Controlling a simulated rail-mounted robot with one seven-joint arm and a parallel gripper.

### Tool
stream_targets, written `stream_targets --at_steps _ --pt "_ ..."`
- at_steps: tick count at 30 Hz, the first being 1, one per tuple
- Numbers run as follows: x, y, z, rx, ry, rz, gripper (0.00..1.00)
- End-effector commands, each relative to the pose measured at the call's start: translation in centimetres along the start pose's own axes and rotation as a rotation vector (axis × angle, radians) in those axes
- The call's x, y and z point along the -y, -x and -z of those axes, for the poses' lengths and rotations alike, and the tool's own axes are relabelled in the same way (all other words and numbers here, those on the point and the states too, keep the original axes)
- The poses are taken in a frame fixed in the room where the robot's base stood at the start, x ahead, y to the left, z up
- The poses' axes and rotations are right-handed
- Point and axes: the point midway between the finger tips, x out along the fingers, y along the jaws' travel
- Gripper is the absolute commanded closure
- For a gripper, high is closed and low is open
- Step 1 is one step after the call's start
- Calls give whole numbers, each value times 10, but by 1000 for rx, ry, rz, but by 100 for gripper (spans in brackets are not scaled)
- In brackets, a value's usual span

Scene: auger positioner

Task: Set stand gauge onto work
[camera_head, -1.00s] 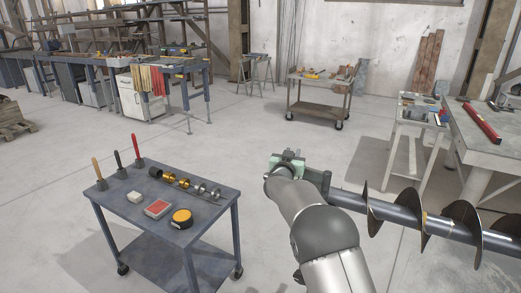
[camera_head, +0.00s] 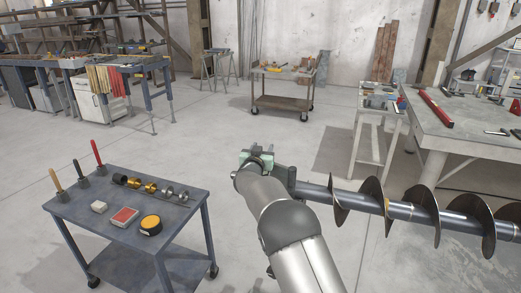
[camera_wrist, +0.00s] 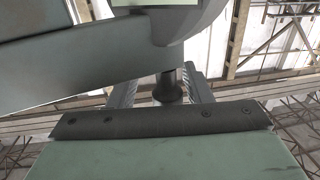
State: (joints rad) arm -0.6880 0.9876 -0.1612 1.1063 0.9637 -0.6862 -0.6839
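The work, a long dark auger (camera_head: 405,210) with several thin spiral flights, lies across the right side of the head view. Its left end is at a dark green-grey block (camera_head: 285,177). My gripper (camera_head: 256,157) is at the end of my grey arm, beside this block and mostly hidden behind my wrist. In the wrist view, pale green-grey parts fill the top and bottom, with a dark screwed strip (camera_wrist: 160,119) across the middle. A dark round post (camera_wrist: 170,88) stands behind the strip. I cannot make out finger opening or a grasp. I cannot identify the stand gauge.
A grey table (camera_head: 450,120) stands right, behind the auger. Open floor lies between.

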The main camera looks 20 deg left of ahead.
Motion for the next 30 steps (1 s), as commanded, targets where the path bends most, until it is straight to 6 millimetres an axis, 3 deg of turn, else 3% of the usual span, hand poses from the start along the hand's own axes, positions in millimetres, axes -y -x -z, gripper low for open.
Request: stream_targets --at_steps 9,14,30 --pt "2 3 -1 2 -1 4 55" --pt "4 20 -2 3 0 6 55" --pt "2 144 -2 2 -2 5 55"
